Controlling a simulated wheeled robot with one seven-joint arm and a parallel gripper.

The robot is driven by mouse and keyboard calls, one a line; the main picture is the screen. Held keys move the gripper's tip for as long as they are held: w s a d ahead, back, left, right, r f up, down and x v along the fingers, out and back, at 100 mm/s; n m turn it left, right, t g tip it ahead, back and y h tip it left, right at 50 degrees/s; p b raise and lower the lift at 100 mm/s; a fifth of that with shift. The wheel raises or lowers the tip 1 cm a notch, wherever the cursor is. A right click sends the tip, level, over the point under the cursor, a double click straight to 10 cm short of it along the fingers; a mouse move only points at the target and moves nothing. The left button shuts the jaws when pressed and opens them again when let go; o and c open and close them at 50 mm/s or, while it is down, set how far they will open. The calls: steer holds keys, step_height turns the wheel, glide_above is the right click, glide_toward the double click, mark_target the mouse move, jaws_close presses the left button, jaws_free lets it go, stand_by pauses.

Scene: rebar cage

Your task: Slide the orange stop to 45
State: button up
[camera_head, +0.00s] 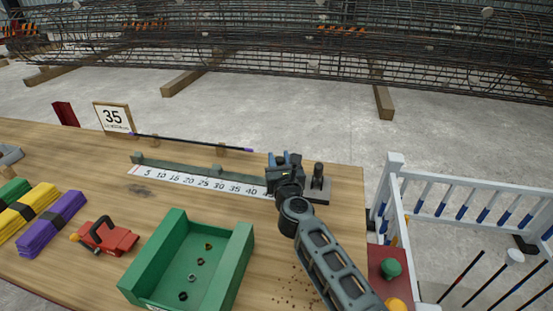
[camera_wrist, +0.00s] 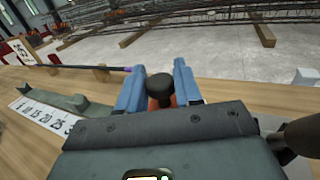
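The orange stop (camera_wrist: 154,104) shows in the wrist view as an orange body under a black round knob, between the two blue fingers of my gripper (camera_wrist: 160,78). The fingers lie close on both sides and the stop fills the gap. In the head view my gripper (camera_head: 285,160) is over the right end of the scale and hides the stop. The white scale strip (camera_head: 190,181) shows numbers from 5 to 40; the part beyond 40 is hidden by my gripper. A sign reading 35 (camera_head: 113,117) stands at the table's back left.
A grey fixture with a black post (camera_head: 318,184) stands just right of my gripper. A dark rod (camera_head: 190,142) lies behind the scale. A green bin (camera_head: 150,255), red tool (camera_head: 108,238) and coloured bundles (camera_head: 48,222) lie in front. A white railing (camera_head: 393,190) stands right.

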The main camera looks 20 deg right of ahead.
steer(key=o, duration=0.3)
steer(key=p+v, duration=0.1)
steer(key=v, duration=0.6)
steer(key=shift+s, duration=0.4)
steer(key=shift+a, duration=0.1)
